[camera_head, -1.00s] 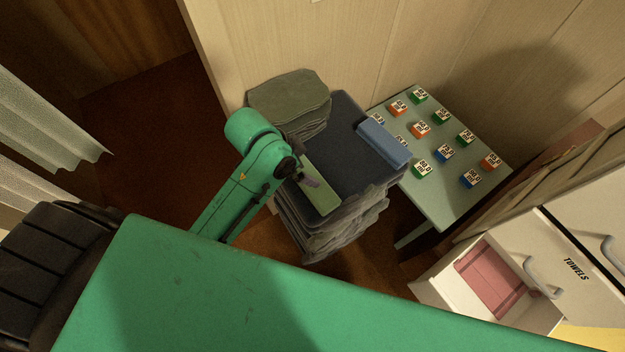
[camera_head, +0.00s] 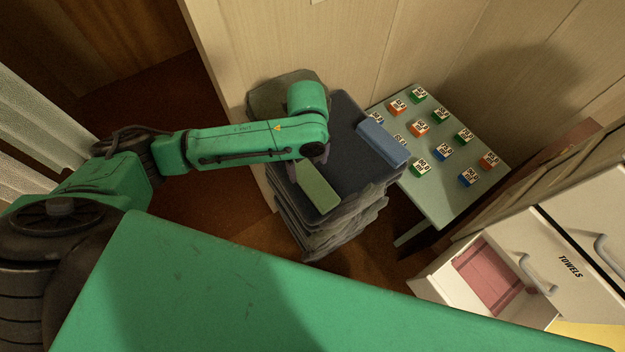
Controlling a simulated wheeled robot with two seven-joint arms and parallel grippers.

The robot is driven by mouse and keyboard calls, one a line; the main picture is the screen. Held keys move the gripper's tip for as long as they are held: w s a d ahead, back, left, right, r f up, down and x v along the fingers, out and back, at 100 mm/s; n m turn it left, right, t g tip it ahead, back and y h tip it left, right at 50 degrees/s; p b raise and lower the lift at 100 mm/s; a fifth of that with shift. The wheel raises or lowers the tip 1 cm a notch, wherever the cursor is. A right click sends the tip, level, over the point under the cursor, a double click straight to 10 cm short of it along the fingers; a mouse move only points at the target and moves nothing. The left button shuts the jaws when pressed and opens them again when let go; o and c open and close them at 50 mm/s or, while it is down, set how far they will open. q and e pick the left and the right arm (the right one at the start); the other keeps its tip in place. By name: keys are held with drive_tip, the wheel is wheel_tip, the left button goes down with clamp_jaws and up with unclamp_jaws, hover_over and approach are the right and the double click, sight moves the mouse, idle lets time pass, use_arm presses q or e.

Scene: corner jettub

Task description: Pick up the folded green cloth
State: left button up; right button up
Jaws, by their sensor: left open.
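The folded green cloth (camera_head: 318,187) is a light green strip lying at the near left edge of the top of a dark stack of cloth (camera_head: 345,150). My left arm comes in from the left over the stack. My left gripper (camera_head: 308,163) is at the far left end of the green cloth, mostly hidden behind the wrist. It is open, and I cannot tell whether its fingers touch the cloth. My right gripper is not in view.
A folded blue cloth (camera_head: 382,143) lies on the right of the stack. A darker green pile (camera_head: 265,100) is behind my arm. A pale green table (camera_head: 450,200) holds several small labelled boxes. An open drawer (camera_head: 445,280) with a pink cloth (camera_head: 488,276) is at the lower right.

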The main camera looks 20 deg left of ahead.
sight(309, 176)
use_arm(q)
wheel_tip(309, 176, down, 6)
drive_tip(key=shift+d+r+p, duration=0.1)
drive_tip(key=shift+r+p, duration=0.05)
drive_tip(key=shift+p, duration=0.4)
drive_tip(key=c, duration=1.4)
